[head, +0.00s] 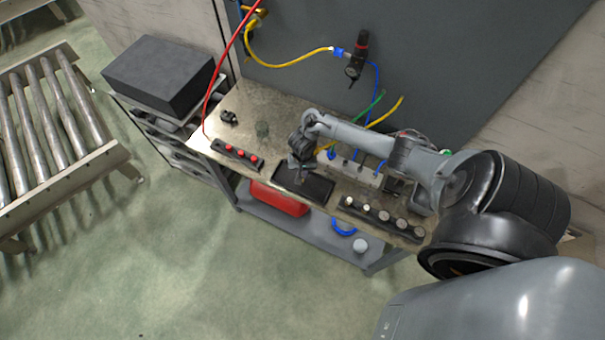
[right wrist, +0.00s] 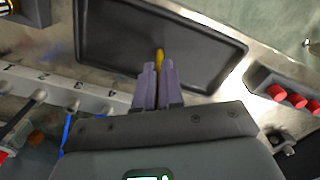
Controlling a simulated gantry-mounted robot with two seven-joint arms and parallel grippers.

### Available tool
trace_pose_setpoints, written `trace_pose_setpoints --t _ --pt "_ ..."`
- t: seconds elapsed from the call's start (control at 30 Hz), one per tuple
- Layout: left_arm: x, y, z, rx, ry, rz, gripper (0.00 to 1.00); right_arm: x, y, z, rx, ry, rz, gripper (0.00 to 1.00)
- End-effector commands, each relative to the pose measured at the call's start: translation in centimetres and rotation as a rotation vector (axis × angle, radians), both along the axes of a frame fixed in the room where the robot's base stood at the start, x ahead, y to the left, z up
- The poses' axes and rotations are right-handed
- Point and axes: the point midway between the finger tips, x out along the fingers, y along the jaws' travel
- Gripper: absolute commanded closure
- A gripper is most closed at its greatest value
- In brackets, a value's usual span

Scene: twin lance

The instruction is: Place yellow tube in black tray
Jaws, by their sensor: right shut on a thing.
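The black tray (head: 318,190) lies on the metal workbench; it also fills the top middle of the right wrist view (right wrist: 115,35). My right gripper (head: 298,168) is over the tray in the head view. In the right wrist view its purple-grey fingers (right wrist: 157,80) are shut on the yellow tube (right wrist: 160,56), whose tip sticks out past the fingertips over the tray. I cannot tell whether the tube touches the tray floor. Most of the held tube is hidden by the fingers. My left gripper is not in view.
A black strip with red knobs (head: 238,155) lies left of the tray, and one with silver knobs (head: 383,218) lies right. A numbered pale block (right wrist: 60,95) borders the tray. A yellow hose (head: 290,62) hangs on the wall panel. A red bin (head: 280,199) sits below.

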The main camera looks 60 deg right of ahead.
Motion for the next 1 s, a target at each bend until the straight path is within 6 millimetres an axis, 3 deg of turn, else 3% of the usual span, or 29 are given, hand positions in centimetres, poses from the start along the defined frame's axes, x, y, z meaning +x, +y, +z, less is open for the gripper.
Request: trace_pose_setpoints --t 0.3,0.33,0.5,0.83,1.0 --pt "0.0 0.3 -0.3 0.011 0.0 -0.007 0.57 0.0 -0.1 -0.9 -0.001 -0.001 -0.001 1.0" --pt "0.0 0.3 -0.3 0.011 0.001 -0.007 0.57 0.0 0.0 -0.9 -0.001 -0.001 -0.001 0.9" --pt "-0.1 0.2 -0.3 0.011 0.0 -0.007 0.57 0.0 0.0 -0.9 -0.001 -0.001 0.0 0.66" --pt "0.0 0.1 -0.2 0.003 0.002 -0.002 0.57 0.0 -0.1 -0.7 0.0 -0.001 0.0 0.66" --pt "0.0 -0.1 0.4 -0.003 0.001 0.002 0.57 0.1 -0.1 0.8 -0.001 -0.003 0.001 0.66"
